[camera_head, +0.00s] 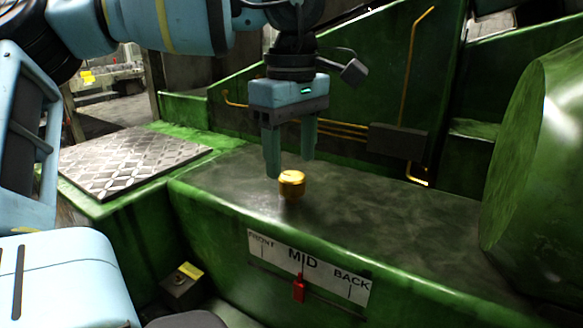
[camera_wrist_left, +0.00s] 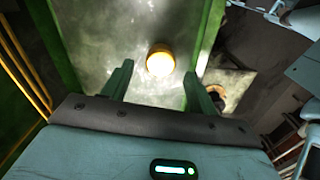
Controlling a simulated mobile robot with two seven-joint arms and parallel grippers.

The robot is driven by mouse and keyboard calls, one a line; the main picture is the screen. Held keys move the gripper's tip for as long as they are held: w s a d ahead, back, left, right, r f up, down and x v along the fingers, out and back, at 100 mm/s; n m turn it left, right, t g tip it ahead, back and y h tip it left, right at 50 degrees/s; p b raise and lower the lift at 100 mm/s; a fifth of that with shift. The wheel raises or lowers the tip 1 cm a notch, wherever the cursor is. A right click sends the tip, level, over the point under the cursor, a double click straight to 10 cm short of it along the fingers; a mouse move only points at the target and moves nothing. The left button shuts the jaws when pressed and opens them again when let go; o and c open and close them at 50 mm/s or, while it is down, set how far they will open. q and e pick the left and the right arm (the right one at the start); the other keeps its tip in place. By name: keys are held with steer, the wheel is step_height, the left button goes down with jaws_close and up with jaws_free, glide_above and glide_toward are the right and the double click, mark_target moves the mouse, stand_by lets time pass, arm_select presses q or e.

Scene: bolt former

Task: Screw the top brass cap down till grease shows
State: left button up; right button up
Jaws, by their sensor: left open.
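The brass cap (camera_head: 292,184) stands upright on the dark top of the green machine, and it also shows in the left wrist view (camera_wrist_left: 160,62), shining brightly. My left gripper (camera_head: 291,170) hangs pointing down just above and behind the cap, with its two fingers apart and nothing between them. In the left wrist view the open fingers (camera_wrist_left: 158,84) stand to either side of the cap's line, with the cap beyond their tips. I cannot see grease around the cap. My right gripper is in neither view.
A plate marked FRONT, MID, BACK (camera_head: 340,283) with a red pointer (camera_head: 299,288) at MID is on the machine's front face. A large green rounded housing (camera_head: 540,170) stands at right. Brass pipes and a grey box (camera_head: 398,142) line the back wall. A tread plate (camera_head: 135,160) lies left.

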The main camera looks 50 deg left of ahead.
mark_target(293, 175)
arm_select(q)
steer(key=shift+r, duration=2.1)
steer(key=n+b, duration=0.1)
steer(key=n, duration=0.3)
steer(key=shift+w, duration=0.1)
steer(key=n, duration=0.4)
steer(key=shift+b, duration=0.3)
steer(key=n+b, duration=0.1)
steer(key=n, duration=0.4)
steer(key=shift+r+n, duration=0.15)
steer(key=shift+n, duration=0.25)
steer(key=n, duration=0.4)
steer(key=shift+d+r, duration=0.1)
steer(key=shift+r, duration=0.1)
steer(key=shift+f+b, duration=0.5)
steer(key=shift+f, duration=3.4)
